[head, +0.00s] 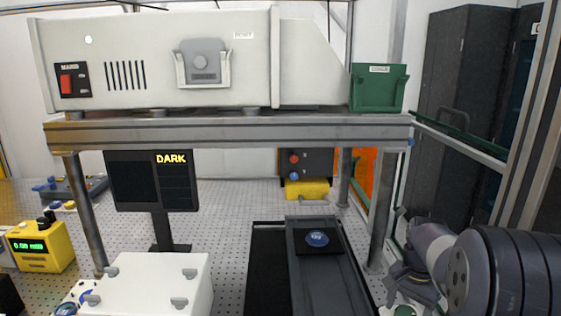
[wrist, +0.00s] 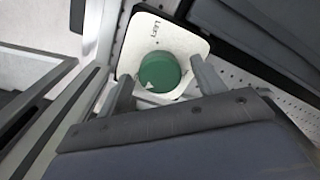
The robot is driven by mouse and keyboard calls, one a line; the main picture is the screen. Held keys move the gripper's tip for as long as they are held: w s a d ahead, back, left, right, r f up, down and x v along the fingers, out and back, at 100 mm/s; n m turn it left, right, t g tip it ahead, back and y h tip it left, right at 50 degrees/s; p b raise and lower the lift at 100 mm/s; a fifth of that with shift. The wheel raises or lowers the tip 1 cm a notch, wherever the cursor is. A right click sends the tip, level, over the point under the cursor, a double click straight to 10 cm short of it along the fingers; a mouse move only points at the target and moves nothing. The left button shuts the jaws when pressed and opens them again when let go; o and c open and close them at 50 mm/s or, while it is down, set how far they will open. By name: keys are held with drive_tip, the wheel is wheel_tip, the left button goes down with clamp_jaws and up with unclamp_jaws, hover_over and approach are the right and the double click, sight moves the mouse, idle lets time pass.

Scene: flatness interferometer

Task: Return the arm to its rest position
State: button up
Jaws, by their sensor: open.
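My arm comes in from the right of the head view, with my gripper (head: 408,278) low beside the right front leg of the raised bench. In the wrist view my gripper (wrist: 165,80) is open. A green round knob (wrist: 160,70) with a white pointer mark sits on a white labelled plate (wrist: 186,42). The two fingers lie on either side of the knob in the picture. I cannot tell whether they touch it or how far above it they are. In the head view only a sliver of the knob (head: 405,311) shows at the bottom edge.
A metal frame (head: 230,130) carries a large white housing (head: 150,60) and a green holder (head: 378,88). Below are a screen reading DARK (head: 140,185), a white box (head: 150,275), a dark slide (head: 345,285) with a blue-topped disc (head: 317,238), and a yellow meter (head: 40,246).

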drive_tip(key=n+b, duration=0.1)
drive_tip(key=n, duration=0.3)
drive_tip(key=shift+n, duration=0.4)
drive_tip(key=n+b, duration=0.1)
drive_tip(key=n, duration=0.3)
drive_tip(key=shift+f+n, duration=0.1)
drive_tip(key=shift+n, duration=0.3)
drive_tip(key=n+b, duration=0.2)
drive_tip(key=n, duration=0.3)
drive_tip(key=shift+b, duration=0.4)
drive_tip(key=shift+n+b, duration=0.7)
drive_tip(key=shift+n, duration=1)
